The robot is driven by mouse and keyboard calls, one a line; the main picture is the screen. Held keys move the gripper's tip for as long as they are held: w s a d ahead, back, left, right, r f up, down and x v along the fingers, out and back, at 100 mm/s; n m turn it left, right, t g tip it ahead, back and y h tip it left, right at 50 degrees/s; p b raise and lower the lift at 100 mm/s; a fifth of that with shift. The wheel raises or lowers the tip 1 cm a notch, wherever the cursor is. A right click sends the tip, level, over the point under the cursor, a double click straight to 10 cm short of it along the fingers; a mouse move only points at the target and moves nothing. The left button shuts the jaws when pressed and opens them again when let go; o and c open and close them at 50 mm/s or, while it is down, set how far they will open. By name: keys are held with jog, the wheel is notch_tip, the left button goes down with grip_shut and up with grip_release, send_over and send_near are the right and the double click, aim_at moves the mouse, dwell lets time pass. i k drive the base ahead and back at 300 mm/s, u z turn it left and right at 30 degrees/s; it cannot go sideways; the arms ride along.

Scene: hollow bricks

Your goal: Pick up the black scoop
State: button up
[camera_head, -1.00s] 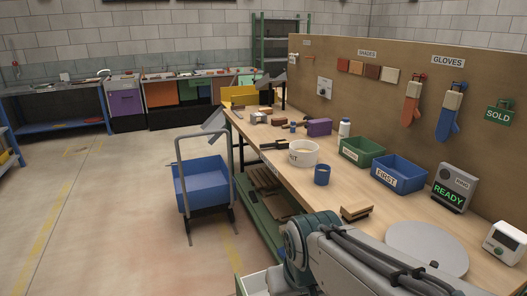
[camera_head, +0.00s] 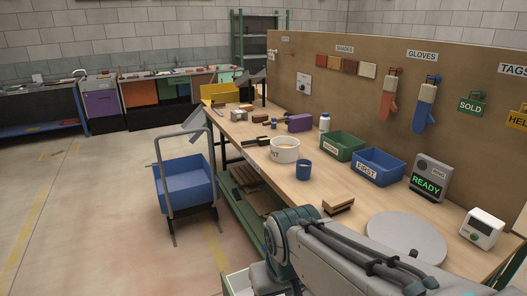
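A small black object (camera_head: 254,142), which looks like the black scoop, shows at the left edge of the workbench (camera_head: 290,192). It is just left of a white tub (camera_head: 285,150) with dark lettering. It is small here, and I cannot tell whether it lies on the bench or reaches into the tub. My arm crosses the bottom of the picture, in front of the near part of the bench. My gripper is out of view.
A blue mug (camera_head: 304,170), a brush (camera_head: 338,206), a green bin (camera_head: 342,146), a blue bin (camera_head: 378,166) and a round grey disc (camera_head: 405,238) stand on the bench. A cart with a blue tub (camera_head: 186,187) stands left of it. The floor further left is clear.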

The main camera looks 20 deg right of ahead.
aim_at(265, 141)
jog(key=u, duration=0.5)
jog(key=k, duration=1.2)
jog(key=u, duration=0.55)
jog(key=i, duration=2.45)
jog(key=z, duration=0.3)
jog(key=i, duration=1.55)
jog(key=z, duration=1.05)
jog(key=i, duration=1.3)
jog(key=z, duration=1.5)
jog(key=i, duration=0.8)
jog(key=z, duration=0.35)
